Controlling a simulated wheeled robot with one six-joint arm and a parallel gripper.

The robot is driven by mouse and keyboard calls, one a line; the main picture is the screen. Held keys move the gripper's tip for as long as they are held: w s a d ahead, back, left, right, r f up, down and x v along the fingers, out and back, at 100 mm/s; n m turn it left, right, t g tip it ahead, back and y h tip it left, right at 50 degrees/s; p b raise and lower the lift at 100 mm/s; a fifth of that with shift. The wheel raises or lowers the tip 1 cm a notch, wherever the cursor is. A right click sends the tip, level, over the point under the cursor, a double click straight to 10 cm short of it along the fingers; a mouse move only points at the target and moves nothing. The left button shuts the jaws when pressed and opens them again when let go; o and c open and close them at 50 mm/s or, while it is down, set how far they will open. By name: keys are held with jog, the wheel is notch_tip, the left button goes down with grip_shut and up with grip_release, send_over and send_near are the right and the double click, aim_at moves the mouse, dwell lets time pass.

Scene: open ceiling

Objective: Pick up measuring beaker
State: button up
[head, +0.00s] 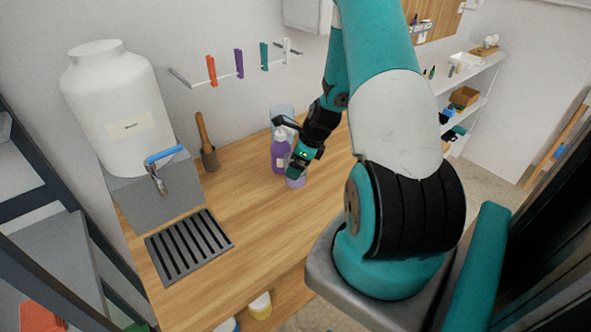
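A clear, pale bluish vessel that looks like the measuring beaker (284,110) stands on the wooden counter near the wall. Its lower part is hidden behind a purple bottle (279,158) with a white neck and a black trigger-like top. My gripper (299,166) points down at the counter, just right of and in front of the purple bottle. A small pale purple object (296,182) shows right under my gripper, mostly hidden by it. I cannot tell whether my gripper touches it, or whether its fingers are open.
A large white container (120,105) with a blue-handled tap stands on a grey block at left. A dark slotted drain tray (189,246) lies in front. A wooden-handled tool (206,143) stands by the wall. Coloured pegs hang on a rail above. The counter's middle is clear.

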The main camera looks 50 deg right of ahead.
jog(key=shift+f, duration=0.15)
jog(key=c, duration=1)
jog(key=shift+r, duration=0.2)
